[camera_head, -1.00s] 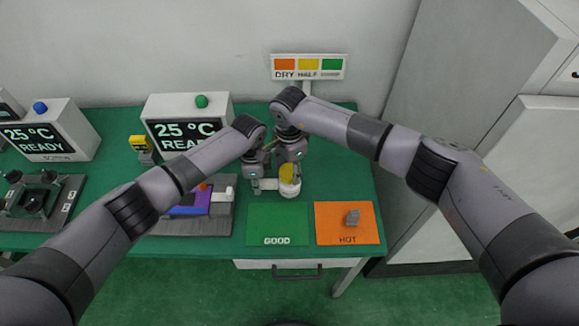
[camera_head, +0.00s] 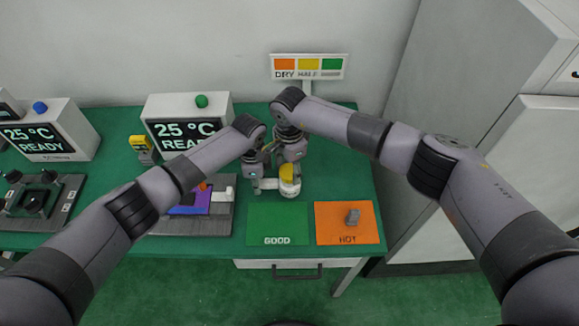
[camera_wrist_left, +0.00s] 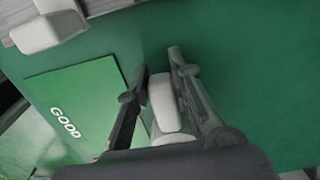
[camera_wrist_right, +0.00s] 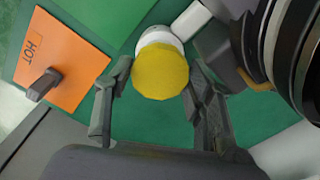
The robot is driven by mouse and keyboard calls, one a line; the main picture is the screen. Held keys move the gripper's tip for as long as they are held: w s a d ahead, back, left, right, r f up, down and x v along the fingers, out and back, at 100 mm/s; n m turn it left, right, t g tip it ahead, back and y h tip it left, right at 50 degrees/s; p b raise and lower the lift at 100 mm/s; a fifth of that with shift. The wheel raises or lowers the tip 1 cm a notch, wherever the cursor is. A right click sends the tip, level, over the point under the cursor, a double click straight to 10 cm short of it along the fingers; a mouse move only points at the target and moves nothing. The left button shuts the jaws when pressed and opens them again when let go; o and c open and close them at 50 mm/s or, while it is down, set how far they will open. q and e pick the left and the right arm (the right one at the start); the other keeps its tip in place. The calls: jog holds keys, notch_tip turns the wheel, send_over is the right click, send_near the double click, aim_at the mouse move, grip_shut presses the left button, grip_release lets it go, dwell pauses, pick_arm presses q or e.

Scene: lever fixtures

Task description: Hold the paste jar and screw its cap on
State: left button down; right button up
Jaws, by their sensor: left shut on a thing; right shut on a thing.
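The white paste jar (camera_head: 291,189) stands upright on the green table, left of the sign post. The yellow cap (camera_head: 287,172) sits on top of the jar; whether its thread is engaged cannot be seen. My left gripper (camera_wrist_left: 160,72) is shut on the jar's white side handle (camera_wrist_left: 164,103), which also shows in the head view (camera_head: 268,184). My right gripper (camera_wrist_right: 159,68) comes from above with its fingers on either side of the yellow cap (camera_wrist_right: 160,74), shut on it. The white jar body (camera_wrist_right: 160,40) shows past the cap in the right wrist view.
A green GOOD mat (camera_head: 278,222) lies in front of the jar. An orange HOT mat (camera_head: 335,232) with a grey block (camera_head: 352,217) lies to its right.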

aim_at(289, 171)
jog(key=shift+f, duration=1.15)
jog(key=o, duration=0.8)
jog(key=shift+o, duration=0.2)
jog(key=shift+r, duration=0.15)
notch_tip(289, 171, up, 12)
